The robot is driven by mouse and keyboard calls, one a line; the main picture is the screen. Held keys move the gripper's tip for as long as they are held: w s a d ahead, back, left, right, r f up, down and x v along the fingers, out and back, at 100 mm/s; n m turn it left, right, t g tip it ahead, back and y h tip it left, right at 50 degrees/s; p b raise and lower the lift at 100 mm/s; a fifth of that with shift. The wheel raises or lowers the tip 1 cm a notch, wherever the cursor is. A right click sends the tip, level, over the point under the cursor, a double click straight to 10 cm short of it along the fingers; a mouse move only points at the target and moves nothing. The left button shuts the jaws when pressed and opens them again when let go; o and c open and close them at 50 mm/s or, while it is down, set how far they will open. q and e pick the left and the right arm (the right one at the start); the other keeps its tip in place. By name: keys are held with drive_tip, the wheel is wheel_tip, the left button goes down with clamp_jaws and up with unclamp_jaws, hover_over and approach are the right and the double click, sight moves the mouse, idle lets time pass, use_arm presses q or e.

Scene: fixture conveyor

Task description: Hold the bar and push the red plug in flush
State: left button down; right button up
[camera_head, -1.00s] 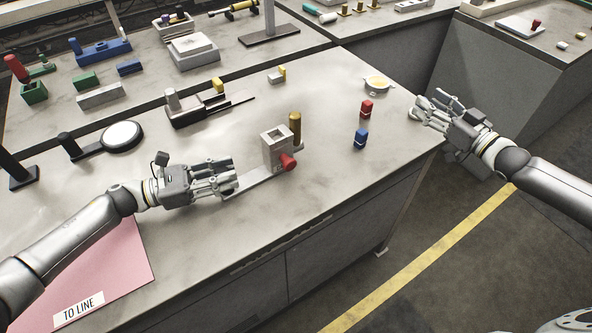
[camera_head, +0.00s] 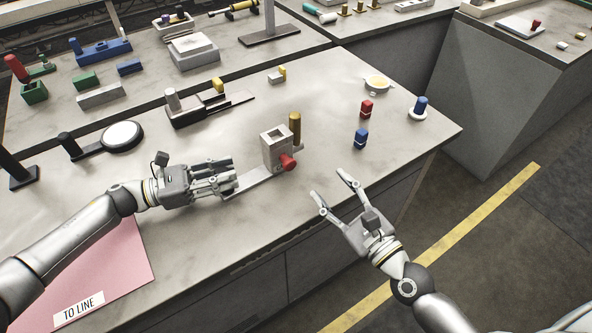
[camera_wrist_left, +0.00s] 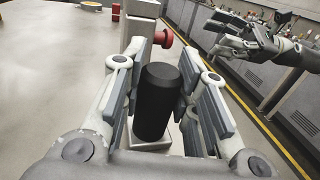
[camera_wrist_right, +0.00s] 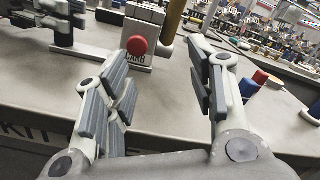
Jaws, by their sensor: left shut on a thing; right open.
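The red plug (camera_head: 288,162) sticks out from the front face of a grey block (camera_head: 273,148) at the end of a flat light bar (camera_head: 256,184). It also shows in the left wrist view (camera_wrist_left: 163,38) and, facing me, in the right wrist view (camera_wrist_right: 137,45). My left gripper (camera_head: 232,179) is shut on the upright black grip (camera_wrist_left: 157,102) at the bar's near end. My right gripper (camera_head: 329,184) is open and empty, in front of and to the right of the plug, apart from it. Its fingers point toward the block. How deep the plug sits is unclear.
A brass post (camera_head: 295,128) stands beside the block. Red (camera_head: 366,108) and blue (camera_head: 361,138) pegs stand to the right, with a blue knob on a white base (camera_head: 419,109) near the table corner. A pink mat (camera_head: 105,262) lies front left. The right-front tabletop is clear.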

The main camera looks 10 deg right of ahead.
sight(291, 166)
drive_tip(key=shift+m+g, duration=0.4)
drive_tip(key=shift+m, duration=0.4)
drive_tip(key=w+a, duration=0.2)
drive_tip(key=w+a+f, duration=0.1)
drive_tip(key=w+a, duration=0.1)
drive_tip(key=w, duration=0.1)
drive_tip(key=w+a+f, duration=0.1)
drive_tip(key=w+a, duration=0.1)
drive_tip(key=w, duration=0.1)
drive_tip(key=shift+w+a, duration=0.2)
drive_tip(key=shift+a, duration=0.1)
drive_tip(key=shift+c, duration=0.3)
clamp_jaws()
